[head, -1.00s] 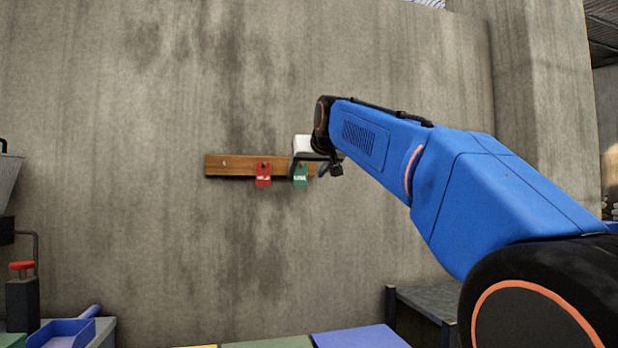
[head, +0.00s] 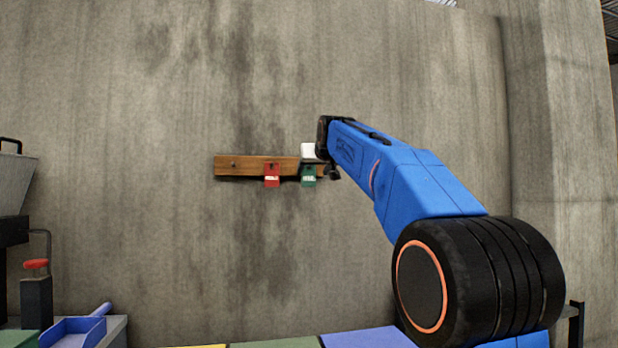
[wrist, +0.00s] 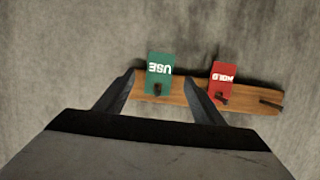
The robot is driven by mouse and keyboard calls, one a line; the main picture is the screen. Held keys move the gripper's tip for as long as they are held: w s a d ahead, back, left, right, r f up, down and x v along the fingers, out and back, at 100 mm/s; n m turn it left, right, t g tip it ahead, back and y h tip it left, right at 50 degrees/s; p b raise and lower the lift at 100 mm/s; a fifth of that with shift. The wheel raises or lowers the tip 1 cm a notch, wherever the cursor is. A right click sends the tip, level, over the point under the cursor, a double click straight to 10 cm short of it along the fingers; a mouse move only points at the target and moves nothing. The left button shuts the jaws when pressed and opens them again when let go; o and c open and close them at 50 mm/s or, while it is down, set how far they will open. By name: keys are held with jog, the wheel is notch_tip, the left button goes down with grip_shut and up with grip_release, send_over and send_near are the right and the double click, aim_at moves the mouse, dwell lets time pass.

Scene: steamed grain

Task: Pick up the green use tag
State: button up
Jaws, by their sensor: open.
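The green use tag (head: 308,177) hangs on a wooden board (head: 240,167) on the concrete wall. It also shows in the wrist view (wrist: 159,70), where its white lettering appears upside down. My gripper (head: 315,172) is in front of the board at the green tag. In the wrist view my gripper (wrist: 160,82) is open, with one finger on each side of the green tag and gaps on both sides. I cannot tell how far the fingertips are from the wall.
A red tag (head: 272,175) hangs left of the green one in the head view; in the wrist view (wrist: 222,80) it is just outside the right finger. A blue tray (head: 75,332) and a grey container (head: 14,183) stand at the left. The wall around the board is clear.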

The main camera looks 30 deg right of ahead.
aim_at(309, 177)
jog(key=shift+x, duration=2.95)
jog(key=c, duration=1.1)
